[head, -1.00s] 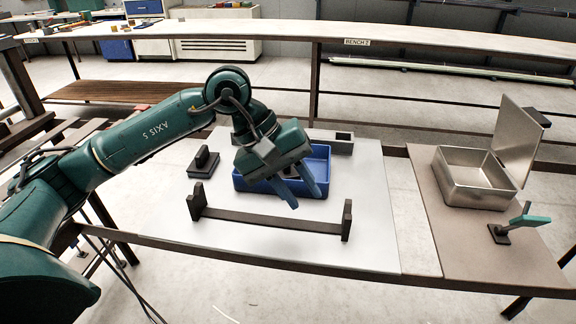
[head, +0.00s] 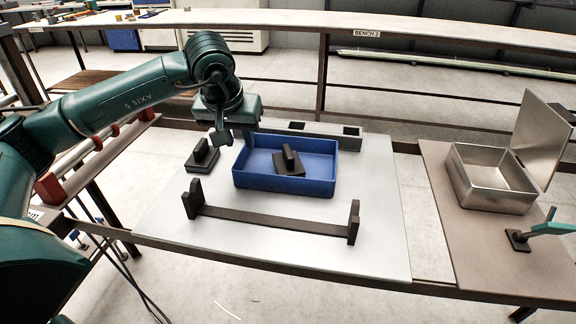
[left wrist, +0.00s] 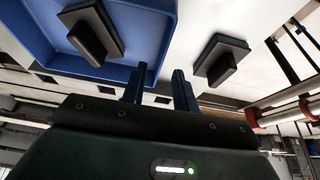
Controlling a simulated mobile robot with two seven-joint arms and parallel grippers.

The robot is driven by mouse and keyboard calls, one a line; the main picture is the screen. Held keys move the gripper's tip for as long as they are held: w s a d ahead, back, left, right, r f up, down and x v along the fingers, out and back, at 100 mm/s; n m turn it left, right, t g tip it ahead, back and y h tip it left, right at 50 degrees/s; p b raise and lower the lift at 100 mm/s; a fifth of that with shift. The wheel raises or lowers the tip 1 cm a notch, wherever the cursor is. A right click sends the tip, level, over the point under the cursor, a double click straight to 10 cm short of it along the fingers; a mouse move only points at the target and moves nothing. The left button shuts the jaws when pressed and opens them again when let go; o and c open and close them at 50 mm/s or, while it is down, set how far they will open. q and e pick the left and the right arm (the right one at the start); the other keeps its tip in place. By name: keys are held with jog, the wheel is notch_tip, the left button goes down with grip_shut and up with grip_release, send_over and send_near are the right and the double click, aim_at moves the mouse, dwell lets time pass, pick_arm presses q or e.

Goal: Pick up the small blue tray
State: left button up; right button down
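The blue tray (head: 312,184) lies on the white bench top, with a dark block with an upright grip (head: 289,160) inside it. My left gripper (head: 236,141) is at the tray's back left corner, fingers apart and pointing down. In the left wrist view, one finger of the gripper (left wrist: 158,80) overlaps the blue tray (left wrist: 158,42) and the other shows outside its wall. I cannot tell whether either finger touches the wall. Nothing shows held. My right gripper is not in view.
A second dark block (head: 203,157) sits left of the tray, close to the left gripper. A dark bar with two uprights (head: 275,221) stands in front. An open metal box (head: 493,195) and a teal-handled piece (head: 518,240) are right.

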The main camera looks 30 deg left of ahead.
aim_at(242, 150)
pick_arm(q)
jog(key=x, duration=0.5)
jog(key=shift+s+f, duration=0.1)
jog(key=shift+c, duration=0.2)
grip_shut()
